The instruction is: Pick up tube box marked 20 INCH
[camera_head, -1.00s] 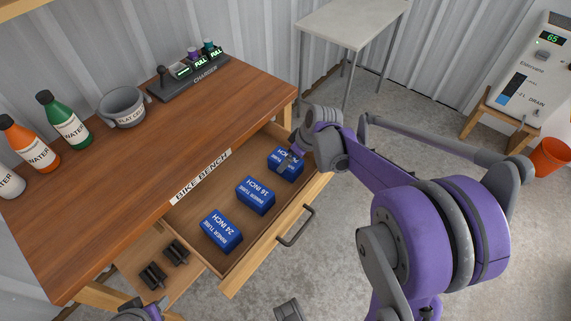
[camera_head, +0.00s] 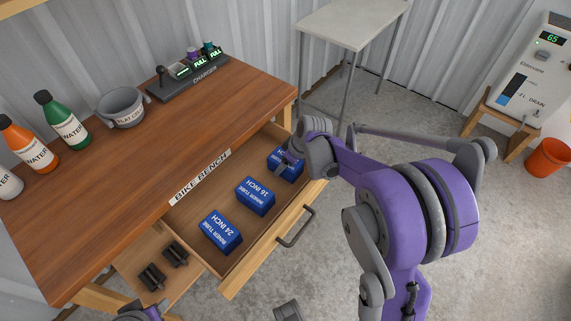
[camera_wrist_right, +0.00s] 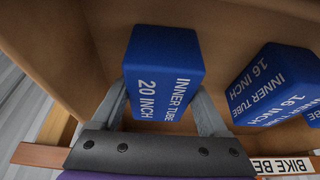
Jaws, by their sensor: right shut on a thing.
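The blue tube box marked 20 INCH (camera_wrist_right: 165,80) is between the two fingers of my right gripper (camera_wrist_right: 162,100) in the right wrist view. The fingers are shut on its sides. In the head view this box (camera_head: 290,168) is at the far right end of the open drawer (camera_head: 233,268), low inside it, partly hidden by my right gripper (camera_head: 284,168). I cannot tell whether it still touches the drawer floor. Of my left arm only a small part shows at the bottom edge; its gripper is not in view.
A 16 INCH box (camera_head: 256,196) and a 24 INCH box (camera_head: 221,232) lie in the same drawer. The drawer handle (camera_head: 297,228) sticks out in front. Bottles, a grey pot (camera_head: 122,107) and a charger (camera_head: 190,77) stand on the bench.

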